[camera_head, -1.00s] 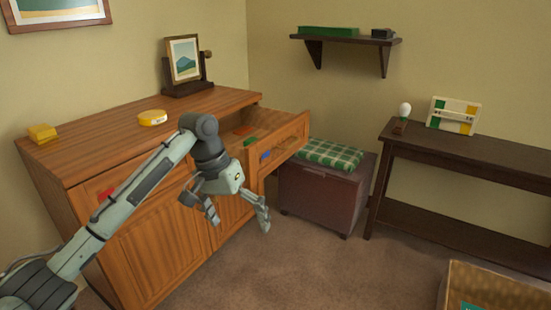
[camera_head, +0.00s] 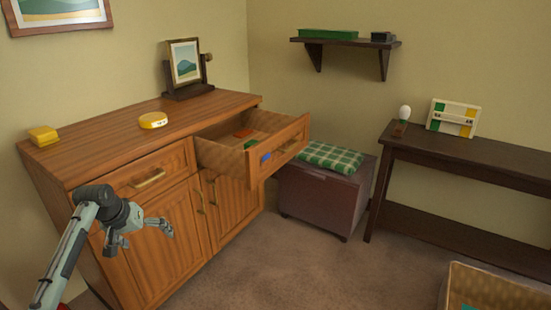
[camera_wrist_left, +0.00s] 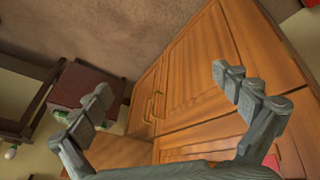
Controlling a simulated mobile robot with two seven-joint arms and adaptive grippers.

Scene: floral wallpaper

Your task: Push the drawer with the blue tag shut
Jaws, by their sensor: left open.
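The drawer with the blue tag (camera_head: 292,143) is pulled well out at the right side of the wooden cabinet (camera_head: 160,262). Its blue tag (camera_head: 266,156) sits on the front, beside a pale handle. A red and a green item (camera_head: 251,143) lie inside the drawer. My left gripper (camera_head: 142,238) is open and empty in front of the cabinet's left door, well left of the open drawer and below its level. In the left wrist view its spread fingers (camera_wrist_left: 160,95) have the cabinet doors (camera_wrist_left: 185,85) beyond them. My right gripper is not in view.
The left drawer (camera_head: 150,172) is closed. A yellow tin (camera_head: 153,120), a yellow block (camera_head: 43,136) and a framed picture (camera_head: 185,62) stand on top. A chest with a green checked cushion (camera_head: 332,156) stands close behind the open drawer. Bare floor (camera_head: 290,260) lies in front.

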